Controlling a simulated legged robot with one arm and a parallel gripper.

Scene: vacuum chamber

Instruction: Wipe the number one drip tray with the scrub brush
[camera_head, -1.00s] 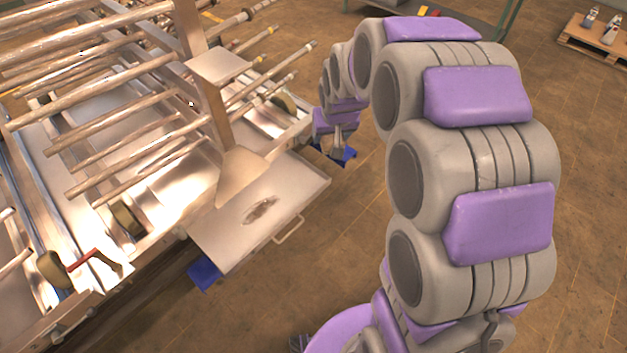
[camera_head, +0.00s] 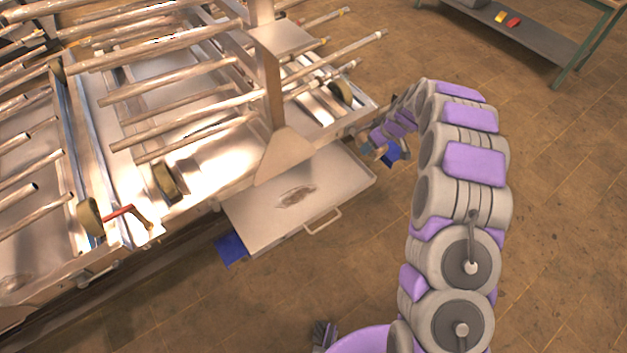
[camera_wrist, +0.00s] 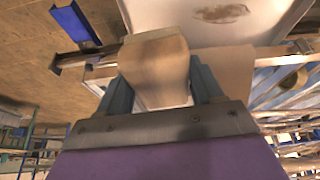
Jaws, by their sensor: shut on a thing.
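The drip tray (camera_head: 330,180) is a flat metal tray with a handle on its front edge, sticking out from the metal rack. A dark brown stain (camera_head: 296,196) lies near its middle. My gripper (camera_head: 372,148) is small in the head view, beside the tray's far right corner. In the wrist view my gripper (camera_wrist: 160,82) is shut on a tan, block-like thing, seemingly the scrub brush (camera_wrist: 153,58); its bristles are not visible. The tray (camera_wrist: 165,12) and its stain (camera_wrist: 220,13) show beyond the brush. Contact between brush and tray cannot be made out. No number is readable.
The rack (camera_head: 200,150) has many metal rods jutting over its bed and an upright post above the tray. Blue pieces (camera_head: 231,249) flank the tray below. A red-handled lever (camera_head: 118,212) is at left. A green-framed bench (camera_head: 530,35) stands far right.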

